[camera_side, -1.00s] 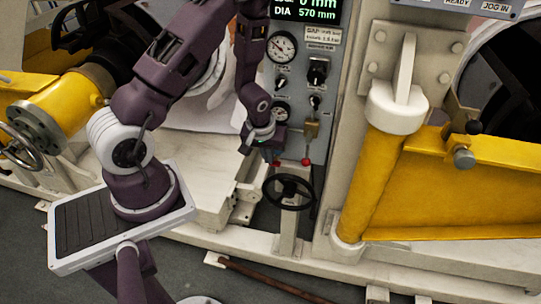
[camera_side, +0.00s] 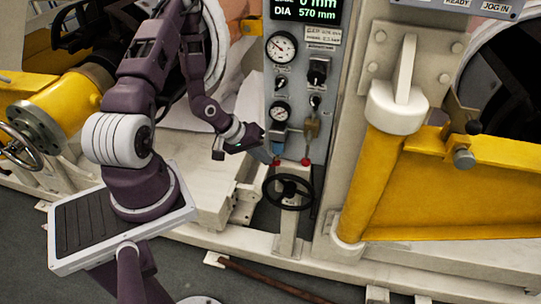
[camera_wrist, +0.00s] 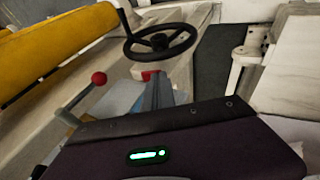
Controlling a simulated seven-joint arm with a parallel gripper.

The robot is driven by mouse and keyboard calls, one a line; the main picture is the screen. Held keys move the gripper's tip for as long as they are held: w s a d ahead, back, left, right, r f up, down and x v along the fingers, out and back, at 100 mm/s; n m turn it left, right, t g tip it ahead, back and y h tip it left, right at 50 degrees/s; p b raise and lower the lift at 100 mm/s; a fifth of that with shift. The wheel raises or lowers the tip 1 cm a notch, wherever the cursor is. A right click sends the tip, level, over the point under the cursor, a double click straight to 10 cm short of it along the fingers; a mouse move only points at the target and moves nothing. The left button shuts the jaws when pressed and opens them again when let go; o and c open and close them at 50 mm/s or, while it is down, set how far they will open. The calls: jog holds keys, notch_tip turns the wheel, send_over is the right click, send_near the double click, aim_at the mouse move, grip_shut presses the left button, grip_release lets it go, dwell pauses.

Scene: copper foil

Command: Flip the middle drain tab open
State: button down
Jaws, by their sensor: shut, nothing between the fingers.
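Two small red tips show low on the grey panel in the side view: a left red tip (camera_side: 276,162) under a blue fitting (camera_side: 279,140), and a right red tip (camera_side: 305,162) under a brass fitting (camera_side: 311,130). I cannot tell which is the middle drain tab. A red ball on a rod (camera_wrist: 99,78) stands to the left.
A black handwheel (camera_side: 289,191) stands just below the red tips; it also shows beyond my fingers in the wrist view (camera_wrist: 160,40). The panel (camera_side: 292,95) with gauges and knobs rises above. A yellow beam (camera_side: 440,195) is at the right. White machine ledges lie at the lower left.

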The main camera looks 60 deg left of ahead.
jog(key=shift+s+a+f, duration=0.15)
jog(key=shift+f, duration=0.25)
jog(key=shift+s+a+f, duration=0.15)
jog(key=shift+f, duration=0.9)
dwell(1.1)
